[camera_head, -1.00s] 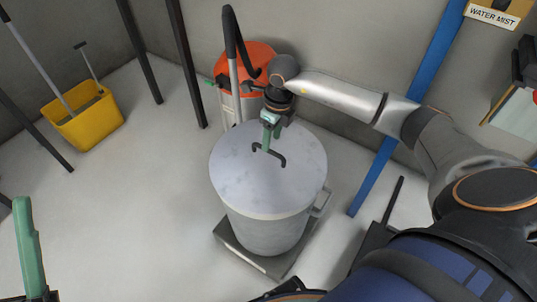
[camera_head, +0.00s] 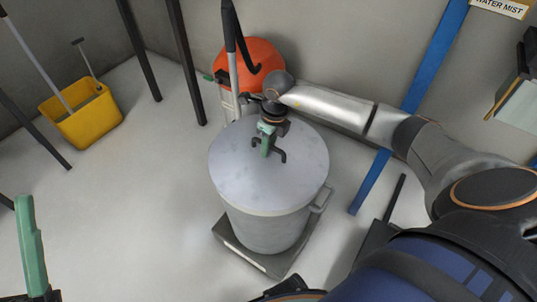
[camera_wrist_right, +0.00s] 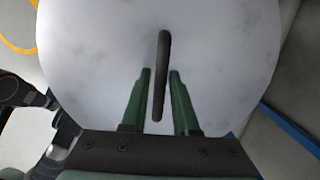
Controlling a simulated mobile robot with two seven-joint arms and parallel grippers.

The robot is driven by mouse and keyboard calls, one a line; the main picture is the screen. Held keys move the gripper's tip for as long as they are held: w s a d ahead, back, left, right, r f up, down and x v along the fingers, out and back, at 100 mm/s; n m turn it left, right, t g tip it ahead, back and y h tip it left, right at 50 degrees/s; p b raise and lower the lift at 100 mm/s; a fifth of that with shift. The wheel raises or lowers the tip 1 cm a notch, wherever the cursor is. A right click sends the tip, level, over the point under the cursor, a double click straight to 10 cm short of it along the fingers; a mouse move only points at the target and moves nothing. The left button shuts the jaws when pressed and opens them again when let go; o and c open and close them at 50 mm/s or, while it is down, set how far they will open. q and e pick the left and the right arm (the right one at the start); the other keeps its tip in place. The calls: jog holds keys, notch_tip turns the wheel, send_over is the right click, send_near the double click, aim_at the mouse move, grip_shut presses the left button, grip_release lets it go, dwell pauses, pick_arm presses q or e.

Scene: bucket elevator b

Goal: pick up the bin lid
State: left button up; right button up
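The bin lid (camera_head: 240,178) is a round, pale grey disc lying flat on top of a grey cylindrical bin (camera_head: 262,230). Its dark bar handle (camera_wrist_right: 162,60) stands in the middle of the lid. My right gripper (camera_head: 265,152) is over the lid, pointing down at the handle. In the right wrist view my right gripper (camera_wrist_right: 160,72) has its green fingers apart, one on each side of the handle, with small gaps visible. My left gripper (camera_head: 30,245) shows only as a green finger at the lower left edge, away from the bin.
The bin stands on a dark low base (camera_head: 245,254). An orange round object (camera_head: 262,60) and an upright pole are behind it. A yellow mop bucket (camera_head: 85,118) stands at the left. A blue post (camera_head: 428,75) rises at the right. Floor left of the bin is clear.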

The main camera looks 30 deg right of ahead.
grip_shut()
dwell(1.0)
